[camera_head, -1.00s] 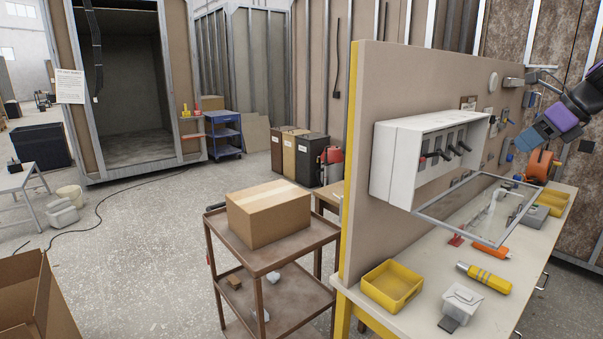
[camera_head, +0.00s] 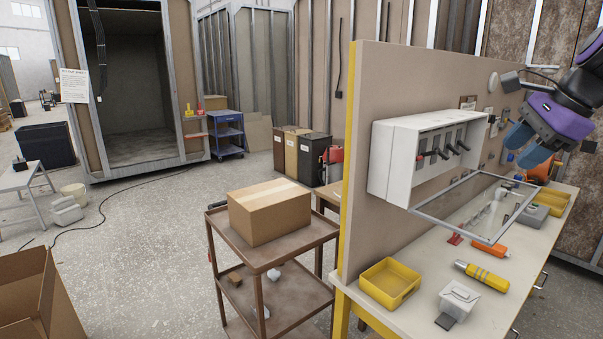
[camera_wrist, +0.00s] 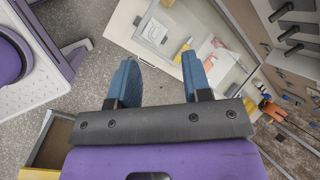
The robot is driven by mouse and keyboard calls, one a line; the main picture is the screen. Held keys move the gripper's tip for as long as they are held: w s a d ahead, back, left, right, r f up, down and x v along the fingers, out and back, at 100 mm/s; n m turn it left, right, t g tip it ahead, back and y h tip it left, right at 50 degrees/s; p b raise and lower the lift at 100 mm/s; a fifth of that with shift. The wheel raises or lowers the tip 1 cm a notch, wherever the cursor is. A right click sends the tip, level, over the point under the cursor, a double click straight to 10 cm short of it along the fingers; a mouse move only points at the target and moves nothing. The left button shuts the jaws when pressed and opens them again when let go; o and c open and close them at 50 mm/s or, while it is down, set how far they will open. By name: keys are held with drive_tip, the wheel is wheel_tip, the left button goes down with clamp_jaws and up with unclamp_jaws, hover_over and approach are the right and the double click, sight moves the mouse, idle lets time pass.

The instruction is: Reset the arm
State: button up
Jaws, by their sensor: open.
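My gripper (camera_head: 527,146) is at the upper right of the head view, above the far part of the workbench (camera_head: 420,318). Its two blue fingers are apart with nothing between them. In the wrist view my gripper (camera_wrist: 158,80) also shows open and empty, with the floor and part of the bench behind the fingers. My purple and black arm comes in from the right edge of the head view.
A white wall box (camera_head: 395,165) with its clear cover (camera_head: 475,208) hanging open is on the panel (camera_head: 375,75). On the bench are a yellow bin (camera_head: 390,284), a yellow-handled tool (camera_head: 482,276) and a white box (camera_head: 459,299). A cart (camera_head: 270,252) holds a cardboard box (camera_head: 270,212).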

drive_tip(key=s+a+f+n+h, duration=0.1)
drive_tip(key=s+a+f+n, duration=0.2)
drive_tip(key=s+n, duration=0.6)
drive_tip(key=s+a+f+n+h, duration=0.2)
drive_tip(key=s+a+n, duration=0.3)
drive_tip(key=s+n, duration=0.4)
drive_tip(key=shift+s+f+t, duration=0.3)
drive_tip(key=shift+s+f, duration=0.15)
drive_tip(key=shift+s, duration=0.35)
